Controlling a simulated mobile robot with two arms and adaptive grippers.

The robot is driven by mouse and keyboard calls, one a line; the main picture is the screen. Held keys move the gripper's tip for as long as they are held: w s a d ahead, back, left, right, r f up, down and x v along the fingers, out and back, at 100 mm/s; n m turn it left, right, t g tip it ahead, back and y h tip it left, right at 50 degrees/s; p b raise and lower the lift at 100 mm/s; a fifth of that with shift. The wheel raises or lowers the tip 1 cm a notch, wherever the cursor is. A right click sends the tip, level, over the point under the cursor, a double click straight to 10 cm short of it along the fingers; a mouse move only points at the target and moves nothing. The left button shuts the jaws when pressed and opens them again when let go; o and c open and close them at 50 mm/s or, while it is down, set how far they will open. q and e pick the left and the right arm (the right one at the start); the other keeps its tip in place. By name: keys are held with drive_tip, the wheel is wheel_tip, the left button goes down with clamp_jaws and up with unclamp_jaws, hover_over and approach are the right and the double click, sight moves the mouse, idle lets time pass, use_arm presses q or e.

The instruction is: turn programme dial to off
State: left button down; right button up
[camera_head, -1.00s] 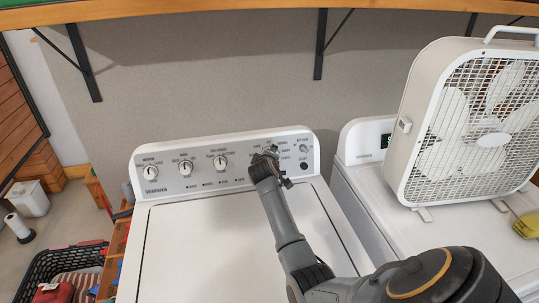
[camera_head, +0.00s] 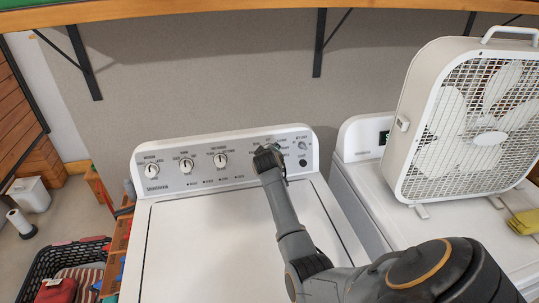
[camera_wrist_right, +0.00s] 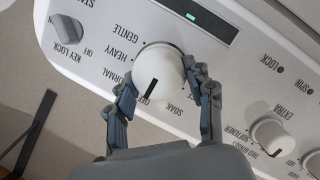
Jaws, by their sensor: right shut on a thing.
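The programme dial (camera_wrist_right: 165,62) is a round white knob with a black pointer line on the washer's control panel (camera_wrist_right: 100,45). In the right wrist view the line points down toward the OFF label, between NORMAL and SOAK. My right gripper (camera_wrist_right: 159,78) is shut on the dial, one finger on each side of it. In the head view my right gripper (camera_head: 268,156) is at the right part of the washer's panel (camera_head: 240,172) and hides the dial. My left gripper is not in view.
Three smaller knobs (camera_head: 186,165) sit left on the panel, and a key lock knob (camera_wrist_right: 67,28) is near the dial. A second white machine (camera_head: 380,200) with a box fan (camera_head: 410,130) on it stands right. A black basket (camera_head: 40,268) is at lower left.

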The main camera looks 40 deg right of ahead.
drive_tip(key=o, duration=1.2)
drive_tip(key=shift+f, duration=0.1)
drive_tip(key=shift+c, duration=0.2)
drive_tip(key=v, duration=1.2)
